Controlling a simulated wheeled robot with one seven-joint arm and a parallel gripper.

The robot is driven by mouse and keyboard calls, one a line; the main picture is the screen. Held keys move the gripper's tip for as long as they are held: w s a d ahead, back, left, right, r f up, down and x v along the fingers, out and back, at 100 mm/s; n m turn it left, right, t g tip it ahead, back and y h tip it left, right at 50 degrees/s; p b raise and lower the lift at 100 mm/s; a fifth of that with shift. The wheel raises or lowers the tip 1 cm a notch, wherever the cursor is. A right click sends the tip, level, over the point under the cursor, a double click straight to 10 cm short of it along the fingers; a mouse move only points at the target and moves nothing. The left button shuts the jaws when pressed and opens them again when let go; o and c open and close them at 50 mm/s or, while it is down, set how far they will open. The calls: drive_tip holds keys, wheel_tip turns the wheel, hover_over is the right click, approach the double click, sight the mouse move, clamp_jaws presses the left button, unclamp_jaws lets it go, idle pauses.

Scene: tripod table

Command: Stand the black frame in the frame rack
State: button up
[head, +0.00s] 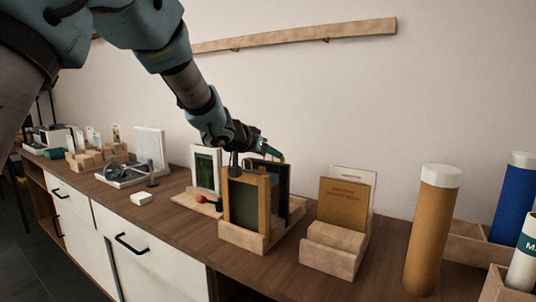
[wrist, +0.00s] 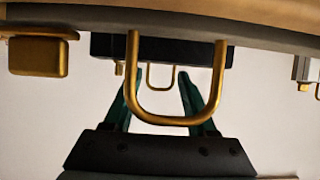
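The black frame (head: 297,204) stands upright behind a wood-edged frame (head: 241,203) with a dark green panel. Its lower part is mostly hidden, so I cannot tell what it rests in. The pale wooden rack (head: 243,238) is around the foot of the wood-edged frame. My gripper (head: 280,156) is at the top of the black frame, pointing right. In the wrist view, my two teal fingers (wrist: 156,73) are apart, one on each side of a small gold loop (wrist: 160,86) at a black edge (wrist: 195,52). I see no contact. A larger gold loop (wrist: 178,120) crosses nearer the camera.
A white frame (head: 206,165) stands left of the rack, near an orange ball (head: 201,198). A card holder (head: 328,255) and a tan cylinder (head: 433,230) stand to the right. A wooden rail (head: 300,36) is on the wall. The tabletop's (head: 178,215) front left is mostly clear.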

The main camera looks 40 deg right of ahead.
drive_tip(key=shift+o, duration=1.2)
drive_tip(key=shift+a, duration=0.1)
drive_tip(key=shift+p+v, duration=0.55)
drive_tip(key=shift+v, duration=4.8)
wheel_tip(320, 180, up, 9)
drive_tip(key=p, duration=1)
